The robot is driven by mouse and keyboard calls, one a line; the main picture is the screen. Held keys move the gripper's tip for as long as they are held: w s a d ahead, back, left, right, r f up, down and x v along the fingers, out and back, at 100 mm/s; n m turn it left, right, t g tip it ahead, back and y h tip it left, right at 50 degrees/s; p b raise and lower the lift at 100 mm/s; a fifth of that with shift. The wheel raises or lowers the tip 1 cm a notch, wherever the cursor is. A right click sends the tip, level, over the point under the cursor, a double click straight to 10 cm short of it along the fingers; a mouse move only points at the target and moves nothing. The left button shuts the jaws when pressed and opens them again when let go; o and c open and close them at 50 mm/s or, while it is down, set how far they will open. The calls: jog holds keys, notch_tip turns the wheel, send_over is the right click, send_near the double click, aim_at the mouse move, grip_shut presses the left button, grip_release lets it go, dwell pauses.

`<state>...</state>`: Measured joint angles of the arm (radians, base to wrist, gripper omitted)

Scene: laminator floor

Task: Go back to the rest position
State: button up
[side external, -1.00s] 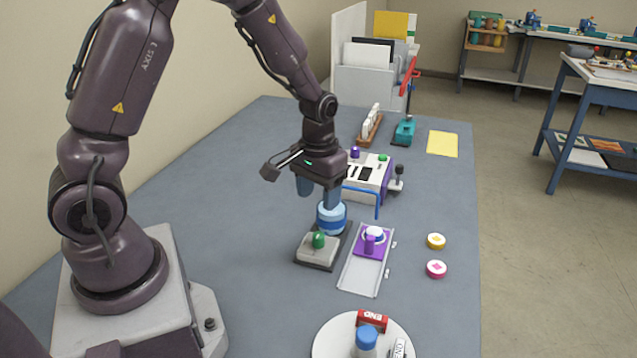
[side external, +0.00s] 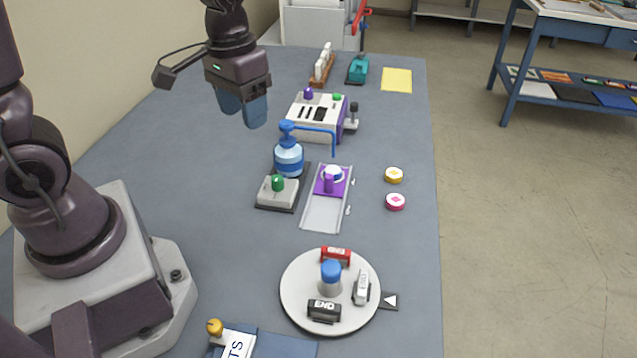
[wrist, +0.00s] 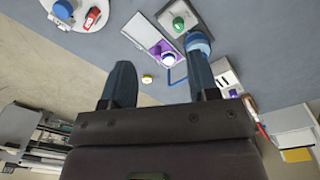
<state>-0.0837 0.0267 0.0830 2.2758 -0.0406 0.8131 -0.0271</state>
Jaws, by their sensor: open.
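My gripper (side external: 241,112) is open and empty. It hangs in the air above the table, up and to the left of the blue pump bottle (side external: 289,160) in the side view. Its two blue fingers also show apart in the wrist view (wrist: 162,82). The pump bottle stands upright behind a grey block with a green knob (side external: 277,190), and its long blue spout points right. My gripper is clear of the bottle. In the wrist view the right finger partly covers the bottle (wrist: 198,43).
A purple piece with a white top (side external: 331,180) sits on a pale rail. A white switch box (side external: 316,117) stands behind the bottle. A round white turntable (side external: 296,287) carries small labelled blocks at the front. Yellow (side external: 394,175) and pink (side external: 395,201) discs lie right.

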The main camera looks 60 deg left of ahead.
jog(key=s+d+r+m+t, duration=0.2)
jog(key=s+d+r+t, duration=0.2)
jog(key=s+r, duration=0.4)
jog(key=shift+r+m+t, duration=0.3)
jog(key=shift+r+t, duration=0.3)
jog(key=shift+r, duration=1.05)
